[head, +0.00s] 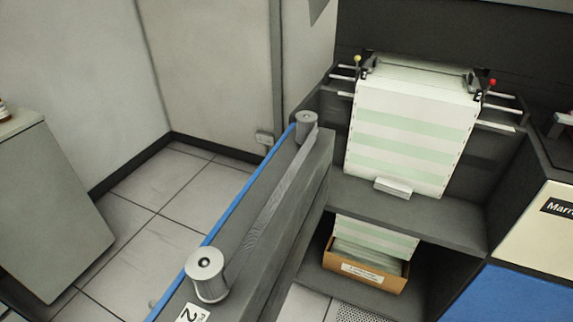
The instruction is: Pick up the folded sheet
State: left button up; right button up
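A small white folded sheet (393,188) lies on the dark shelf (440,220) at the right, at the foot of a long hanging sheet of green-banded printer paper (412,128). It looks layered and is close to or touching the hanging paper; I cannot tell which. Neither of my grippers shows in the head view.
Below the shelf, a brown box (368,277) holds more green-banded paper (375,240). A dark blue-edged unit with two grey rollers (207,274) (306,126) stands left of the shelf. A grey cabinet (50,210) stands at far left. Tiled floor (170,215) lies open between.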

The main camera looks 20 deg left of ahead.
aim_at(398, 189)
jog(key=j+z, duration=0.15)
jog(key=j, duration=0.4)
jog(key=j+z, duration=0.2)
jog(key=j, duration=0.35)
jog(key=k+j+z, duration=0.15)
jog(key=j, duration=0.35)
jog(key=j+z, duration=0.15)
jog(key=j, duration=0.4)
